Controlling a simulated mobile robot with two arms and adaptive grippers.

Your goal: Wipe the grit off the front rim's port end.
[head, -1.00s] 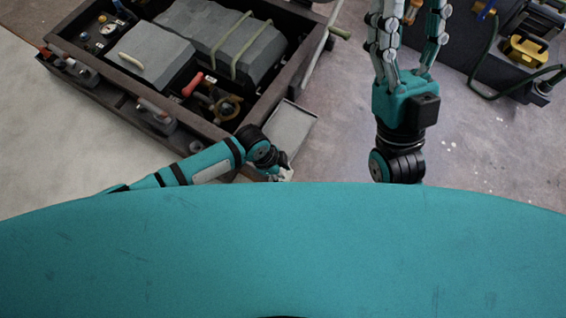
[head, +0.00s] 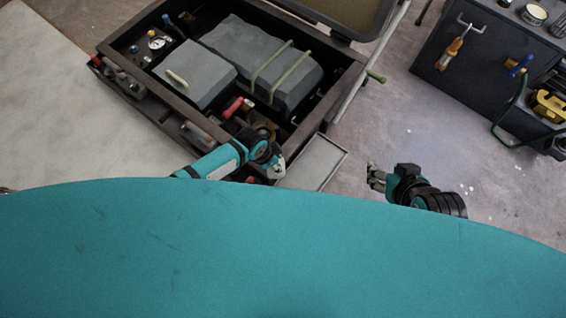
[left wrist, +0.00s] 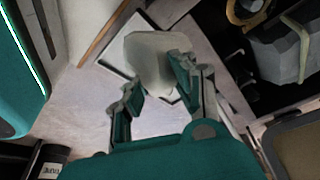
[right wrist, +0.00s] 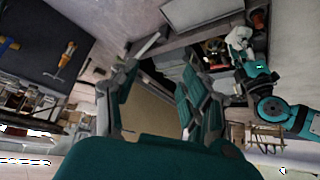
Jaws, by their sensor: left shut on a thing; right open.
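A dark open engine box has a dark front rim (head: 170,103) on the side nearest me, running diagonally in the head view. I cannot make out grit on it, and the rim's near corner is partly hidden by my left arm. My left gripper (head: 277,167) is at that near corner. In the left wrist view, my left gripper (left wrist: 155,82) is shut on a pale, rounded wiping pad (left wrist: 148,52). I cannot tell whether the pad touches the rim. My right gripper (head: 377,178) is open and empty, right of the box; its spread fingers show in the right wrist view.
A shallow grey tray (head: 320,160) lies beside the box's near corner. Grey covered blocks (head: 245,55) and a red-handled tool (head: 233,107) are inside the box. A dark cabinet (head: 440,65) with hanging tools stands at the right. The floor between is clear.

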